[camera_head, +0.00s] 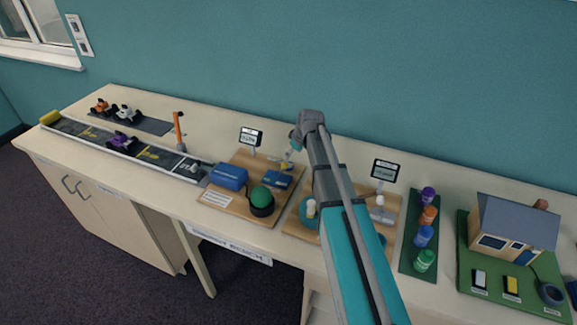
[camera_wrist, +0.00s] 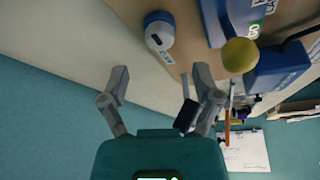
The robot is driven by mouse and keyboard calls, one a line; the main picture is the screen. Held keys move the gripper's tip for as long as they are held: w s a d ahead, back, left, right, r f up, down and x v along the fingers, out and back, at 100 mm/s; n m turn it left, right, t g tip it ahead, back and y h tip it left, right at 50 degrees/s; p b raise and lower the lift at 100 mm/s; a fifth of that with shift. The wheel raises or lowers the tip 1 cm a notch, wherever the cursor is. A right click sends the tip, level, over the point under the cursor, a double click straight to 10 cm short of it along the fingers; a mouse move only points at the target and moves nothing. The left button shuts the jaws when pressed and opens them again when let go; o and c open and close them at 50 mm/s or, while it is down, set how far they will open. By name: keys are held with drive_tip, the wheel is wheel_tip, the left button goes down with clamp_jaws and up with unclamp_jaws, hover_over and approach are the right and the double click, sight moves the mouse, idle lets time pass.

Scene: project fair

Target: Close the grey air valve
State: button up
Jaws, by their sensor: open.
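My gripper (camera_wrist: 160,88) is open in the wrist view, with its two fingers spread wide and nothing held between them. In the head view my gripper (camera_head: 293,148) is small and partly hidden at the far end of my arm, above the back of the bench. I cannot pick out the grey air valve for certain in either view. In the wrist view a blue and white cylinder (camera_wrist: 159,30) with a label stands on a board beyond the fingertips. A yellow ball (camera_wrist: 239,55) sits by a blue block (camera_wrist: 278,68), right of the fingers.
The wooden board (camera_head: 233,202) carries a blue box (camera_head: 229,176) and a green dome (camera_head: 262,197). Display screens (camera_head: 250,137) (camera_head: 385,170) stand behind. A model house (camera_head: 512,225) and several coloured jars (camera_head: 424,236) are at right. My arm hides part of the bench.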

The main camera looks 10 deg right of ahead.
sight(289, 162)
drive_tip(key=shift+b+x, duration=2.25)
drive_tip(key=shift+x, duration=0.5)
clamp_jaws()
